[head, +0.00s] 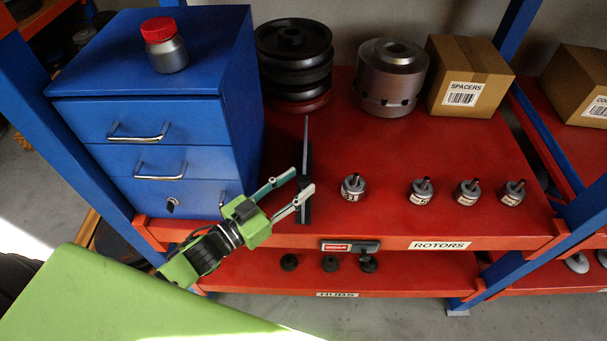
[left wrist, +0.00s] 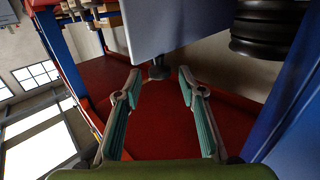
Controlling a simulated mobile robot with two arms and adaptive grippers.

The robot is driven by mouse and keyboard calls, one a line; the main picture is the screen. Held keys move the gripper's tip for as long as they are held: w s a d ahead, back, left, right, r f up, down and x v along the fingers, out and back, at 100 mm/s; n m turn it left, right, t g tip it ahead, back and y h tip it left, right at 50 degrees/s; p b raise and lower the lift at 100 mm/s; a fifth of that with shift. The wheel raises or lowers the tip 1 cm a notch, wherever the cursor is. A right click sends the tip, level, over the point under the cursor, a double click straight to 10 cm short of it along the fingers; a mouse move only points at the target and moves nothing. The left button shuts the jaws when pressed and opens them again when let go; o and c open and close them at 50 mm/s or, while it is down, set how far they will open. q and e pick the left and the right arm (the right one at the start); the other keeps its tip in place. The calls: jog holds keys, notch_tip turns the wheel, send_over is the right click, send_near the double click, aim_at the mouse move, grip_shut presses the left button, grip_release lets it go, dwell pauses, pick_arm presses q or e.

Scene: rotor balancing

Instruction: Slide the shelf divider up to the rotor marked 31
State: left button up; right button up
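The shelf divider (head: 306,150) is a thin upright grey plate with a black foot, standing on the red shelf left of the small rotors. The leftmost small rotor (head: 353,185) carries a tag that seems to read 31. A clear gap separates it from the divider. My left gripper (head: 302,181) is open at the divider's near end. In the left wrist view, the divider (left wrist: 180,25) and its black foot lie just beyond the open fingertips (left wrist: 161,74), roughly between them; contact cannot be told. My right gripper is not in view.
More small rotors (head: 421,190) stand in a row to the right. Dark discs (head: 294,60), a large metal cylinder (head: 390,75) and a spacers box (head: 470,78) stand behind. A blue drawer cabinet (head: 150,105) with a red-lidded jar (head: 165,45) is at the left.

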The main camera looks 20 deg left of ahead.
pick_arm(q)
jog(key=shift+x, duration=1)
jog(key=shift+w+d, duration=0.15)
jog(key=shift+w, duration=0.2)
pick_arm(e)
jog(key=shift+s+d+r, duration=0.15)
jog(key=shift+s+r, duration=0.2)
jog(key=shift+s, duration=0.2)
pick_arm(q)
grip_shut()
jog(key=w+d, duration=0.2)
jog(key=d, duration=0.6)
jog(key=shift+p, duration=0.3)
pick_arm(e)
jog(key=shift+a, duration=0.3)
pick_arm(q)
jog(key=shift+w, duration=0.1)
